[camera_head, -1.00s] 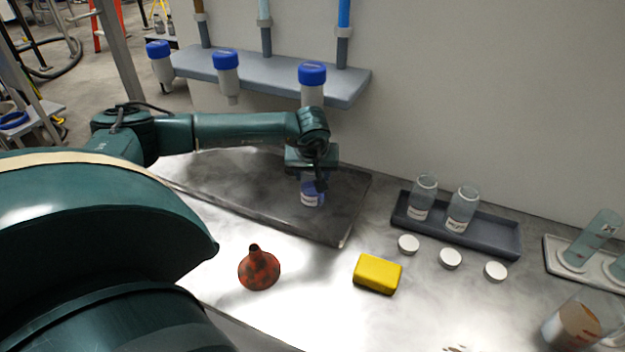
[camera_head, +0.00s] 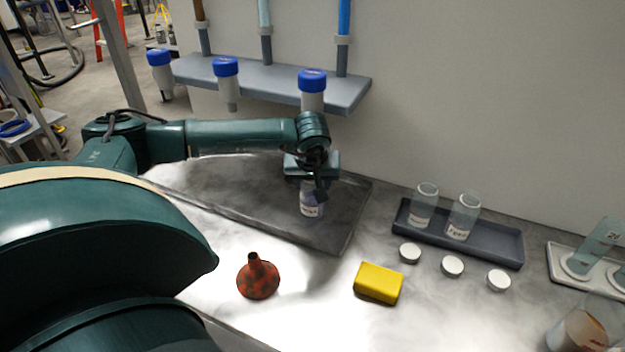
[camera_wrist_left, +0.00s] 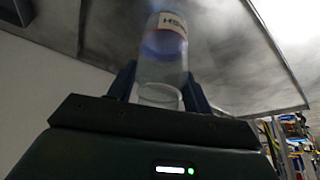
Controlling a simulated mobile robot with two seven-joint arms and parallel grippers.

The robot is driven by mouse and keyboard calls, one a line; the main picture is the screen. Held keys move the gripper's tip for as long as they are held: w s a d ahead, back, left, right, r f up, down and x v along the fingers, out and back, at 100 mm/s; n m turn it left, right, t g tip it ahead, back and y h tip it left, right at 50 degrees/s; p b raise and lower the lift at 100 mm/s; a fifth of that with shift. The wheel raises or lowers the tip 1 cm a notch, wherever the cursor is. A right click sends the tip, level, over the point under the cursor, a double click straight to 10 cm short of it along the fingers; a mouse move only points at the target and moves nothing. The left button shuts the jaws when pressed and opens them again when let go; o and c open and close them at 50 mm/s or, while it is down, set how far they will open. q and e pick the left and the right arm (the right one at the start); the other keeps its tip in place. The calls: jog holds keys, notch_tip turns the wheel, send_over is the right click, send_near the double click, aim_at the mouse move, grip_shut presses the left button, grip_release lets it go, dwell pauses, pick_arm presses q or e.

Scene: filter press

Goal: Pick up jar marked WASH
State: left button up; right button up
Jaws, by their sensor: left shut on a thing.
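The clear jar (camera_head: 311,205) has a white label with dark lettering and a bluish band. In the left wrist view the jar (camera_wrist_left: 163,60) shows the label upside down, with letters that read as the end of WASH. My left gripper (camera_head: 312,187) points down over the dark tray (camera_head: 245,205) and is shut on the jar. Its two fingers stand on either side of the jar in the left wrist view (camera_wrist_left: 160,85). I cannot tell whether the jar's base touches the tray. My right gripper is not in view.
Blue-capped nozzles hang from a shelf (camera_head: 270,84) behind the arm. A red funnel (camera_head: 258,278) and yellow block (camera_head: 378,282) lie in front. To the right are a rack (camera_head: 480,242) with two jars, white lids (camera_head: 452,265) and a light tray (camera_head: 565,280).

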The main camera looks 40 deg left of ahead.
pick_arm(q)
jog(key=s+d+b, duration=0.1)
jog(key=s+d, duration=0.3)
jog(key=s, duration=0.1)
notch_tip(320, 180, up, 14)
jog(key=b, duration=0.1)
jog(key=shift+w, duration=0.2)
dwell(0.6)
jog(key=shift+f, duration=0.1)
dwell(0.6)
